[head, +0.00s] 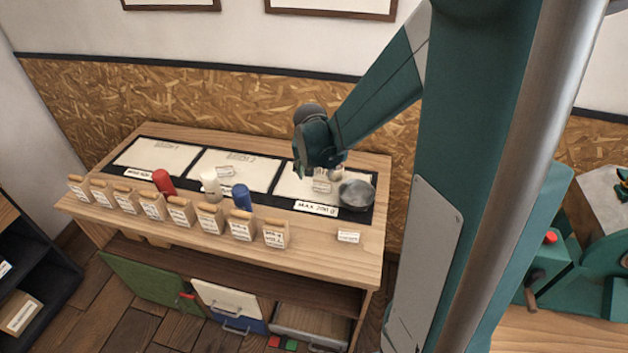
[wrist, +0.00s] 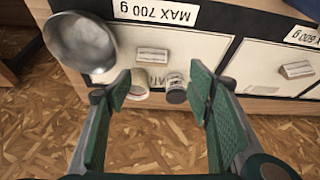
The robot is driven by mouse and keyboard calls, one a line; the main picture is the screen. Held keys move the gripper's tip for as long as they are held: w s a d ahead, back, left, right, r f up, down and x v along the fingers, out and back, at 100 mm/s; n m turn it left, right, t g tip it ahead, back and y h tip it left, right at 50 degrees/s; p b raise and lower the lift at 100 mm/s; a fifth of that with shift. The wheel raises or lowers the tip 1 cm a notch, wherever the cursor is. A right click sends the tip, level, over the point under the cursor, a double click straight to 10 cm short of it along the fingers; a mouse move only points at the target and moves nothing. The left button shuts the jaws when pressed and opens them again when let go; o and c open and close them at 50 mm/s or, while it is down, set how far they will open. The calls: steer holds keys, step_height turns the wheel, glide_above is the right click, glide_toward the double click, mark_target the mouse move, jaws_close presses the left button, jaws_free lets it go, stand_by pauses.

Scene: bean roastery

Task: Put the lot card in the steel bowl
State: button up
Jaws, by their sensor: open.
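The steel bowl (head: 357,194) stands on the right-hand mat of the bench; it also shows at upper left in the wrist view (wrist: 82,42). A small whitish tent card (head: 321,186) stands on the same mat, left of the bowl; it shows in the wrist view (wrist: 152,55) beyond my fingertips. Another small card (head: 348,237) stands at the bench's front right. I cannot read which is the lot card. My gripper (head: 322,172) is above the back of the right-hand mat. In the wrist view its fingers (wrist: 160,88) are open, with nothing held.
A small white cylinder (wrist: 138,84) and a dark-topped jar (wrist: 176,88) stand near the mat's back edge, between my fingers in view.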

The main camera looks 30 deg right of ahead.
steer(key=m, duration=0.1)
glide_above(322, 182)
steer(key=s+a, duration=0.2)
steer(key=shift+g, duration=0.3)
step_height(322, 182, down, 5)
steer(key=shift+s+d, duration=0.1)
steer(key=shift+d, duration=0.05)
steer(key=shift+b+x, duration=0.3)
steer(key=shift+x, duration=0.95)
steer(key=shift+f, duration=0.1)
steer(key=shift+b+x, duration=0.3)
steer(key=shift+x, duration=2.2)
steer(key=c, duration=0.7)
